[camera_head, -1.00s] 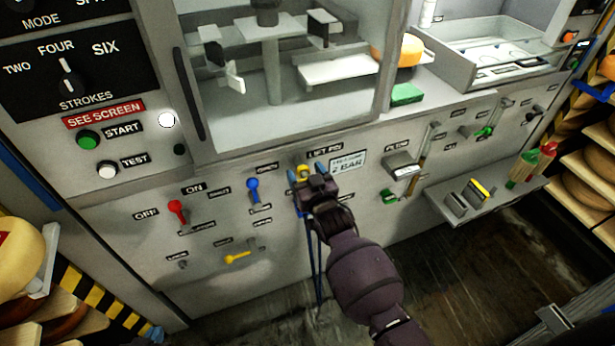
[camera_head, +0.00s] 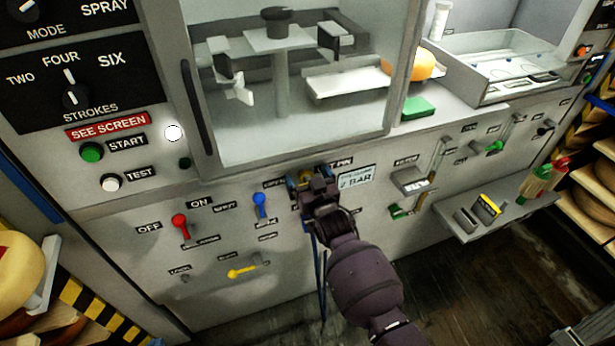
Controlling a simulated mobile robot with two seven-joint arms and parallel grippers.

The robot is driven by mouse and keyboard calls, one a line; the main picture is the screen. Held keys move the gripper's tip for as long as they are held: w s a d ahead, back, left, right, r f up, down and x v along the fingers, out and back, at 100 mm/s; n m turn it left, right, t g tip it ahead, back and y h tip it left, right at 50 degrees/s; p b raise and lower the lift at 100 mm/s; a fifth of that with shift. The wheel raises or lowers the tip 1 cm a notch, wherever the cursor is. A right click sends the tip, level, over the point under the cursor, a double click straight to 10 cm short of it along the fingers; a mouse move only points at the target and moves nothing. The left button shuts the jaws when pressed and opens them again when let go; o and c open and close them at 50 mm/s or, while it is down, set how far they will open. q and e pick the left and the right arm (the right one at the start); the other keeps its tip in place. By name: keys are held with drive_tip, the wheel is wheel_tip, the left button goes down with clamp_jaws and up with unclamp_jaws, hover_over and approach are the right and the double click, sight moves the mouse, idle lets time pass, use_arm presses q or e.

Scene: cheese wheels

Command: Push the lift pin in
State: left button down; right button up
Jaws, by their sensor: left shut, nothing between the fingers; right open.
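The lift pin (camera_head: 306,175) shows as a small yellow piece on the grey machine front, below the glass-fronted chamber. Its label, "LIFT PIN" (camera_head: 341,163), is partly covered by my gripper. My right gripper (camera_head: 311,179), with blue fingertips, reaches up from the lower right and is right at the pin. Its fingers are apart, one on each side of the yellow piece. The gripper hides most of the pin, so I cannot tell whether they touch or how far the pin stands out. My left gripper is not in view.
Left of the gripper are a blue lever (camera_head: 260,205), a red lever (camera_head: 181,226) and a yellow lever (camera_head: 243,271). To the right are a sign reading "2 BAR" (camera_head: 356,178) and a grey slotted block (camera_head: 413,181). A small shelf (camera_head: 490,217) juts out further right.

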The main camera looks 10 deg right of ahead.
use_arm(q)
drive_tip(key=shift+w+r+p, duration=0.45)
drive_tip(key=shift+w+r, duration=0.05)
drive_tip(key=shift+r, duration=0.3)
use_arm(e)
drive_tip(key=v, duration=1)
drive_tip(key=shift+s, duration=0.35)
use_arm(q)
drive_tip(key=shift+s+f, duration=0.15)
drive_tip(key=shift+s, duration=0.1)
use_arm(e)
drive_tip(key=shift+f, duration=0.1)
use_arm(q)
drive_tip(key=shift+w, duration=0.15)
use_arm(e)
drive_tip(key=s+d+f+m+g+h, duration=0.1)
drive_tip(key=s+d+f+g+h, duration=0.1)
drive_tip(key=s+d, duration=0.7)
drive_tip(key=s+d+f+g+h, duration=0.2)
drive_tip(key=s+d+f+g, duration=0.2)
drive_tip(key=s, duration=0.9)
drive_tip(key=d+f, duration=0.3)
drive_tip(key=d, duration=0.1)
drive_tip(key=shift+s+d+f+m+h, duration=0.15)
drive_tip(key=shift+s+d+m+h, duration=0.15)
drive_tip(key=shift+d+m, duration=0.1)
